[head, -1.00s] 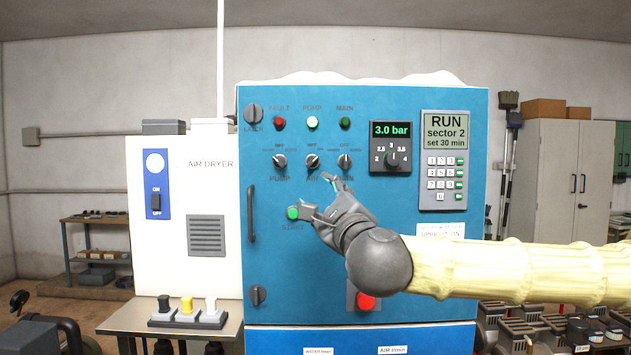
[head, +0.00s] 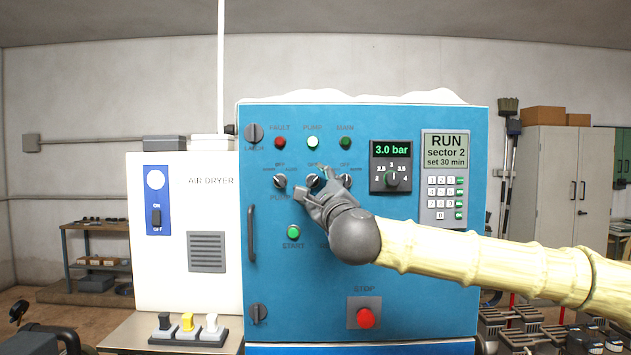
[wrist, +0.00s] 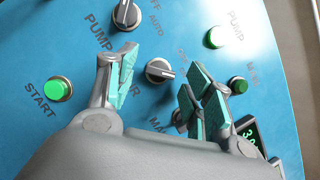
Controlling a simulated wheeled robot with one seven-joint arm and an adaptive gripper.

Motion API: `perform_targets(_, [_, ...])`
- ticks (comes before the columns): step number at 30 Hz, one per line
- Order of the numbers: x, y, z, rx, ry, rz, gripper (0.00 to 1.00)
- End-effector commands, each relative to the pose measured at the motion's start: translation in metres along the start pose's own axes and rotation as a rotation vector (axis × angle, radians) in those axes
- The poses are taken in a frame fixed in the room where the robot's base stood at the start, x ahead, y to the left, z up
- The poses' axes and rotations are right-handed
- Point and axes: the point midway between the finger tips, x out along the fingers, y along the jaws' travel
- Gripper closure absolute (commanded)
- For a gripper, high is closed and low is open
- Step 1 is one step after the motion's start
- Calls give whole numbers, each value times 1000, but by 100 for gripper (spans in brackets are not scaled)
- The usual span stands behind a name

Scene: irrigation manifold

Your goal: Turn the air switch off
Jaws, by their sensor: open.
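The air switch is a small dark rotary knob with a light pointer, the middle of three in a row on the blue panel; in the head view it (head: 313,180) is partly covered by my gripper. In the wrist view the air switch (wrist: 160,71) shows clearly between the fingers, its label partly hidden by a finger. My gripper (head: 311,183) is open and empty, in front of the panel at this knob. In the wrist view one finger of my gripper (wrist: 158,78) is left of the knob and the other right. Contact with the knob cannot be told.
The pump knob (head: 280,182) is close on the left and the main knob (head: 345,181) on the right. A green START button (head: 293,233) is below. A pressure dial (head: 391,178), keypad (head: 445,200) and red STOP button (head: 366,318) share the panel. An air dryer (head: 185,260) stands left.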

Motion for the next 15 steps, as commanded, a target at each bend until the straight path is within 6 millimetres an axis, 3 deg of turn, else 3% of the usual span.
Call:
perform_targets(11, [5, 0, 0, 0, 1, 0, 48])
perform_targets(15, [5, 0, 0, 0, 1, 0, 72])
